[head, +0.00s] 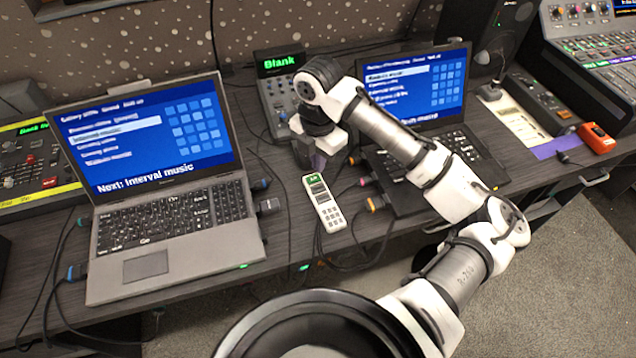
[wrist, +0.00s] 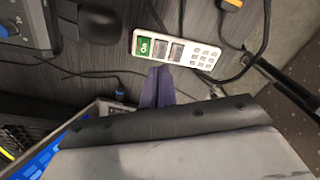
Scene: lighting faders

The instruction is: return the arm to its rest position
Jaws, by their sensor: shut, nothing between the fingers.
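My arm reaches from the lower middle of the head view up over the desk, bent at the elbow. My gripper (head: 319,165) points down above the desk between the two laptops, just above the top end of a white keypad device (head: 327,209). In the wrist view my gripper (wrist: 157,72) shows as narrow purple-grey fingers, shut with nothing between them. The white device (wrist: 177,49) lies just beyond the fingertips there, with a green display and several keys. I cannot tell whether the fingertips touch it.
A grey laptop (head: 165,205) stands open at left and a black laptop (head: 450,150) behind my arm. A fader unit labelled "Blank" (head: 280,100) stands between them. Cables run around the device.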

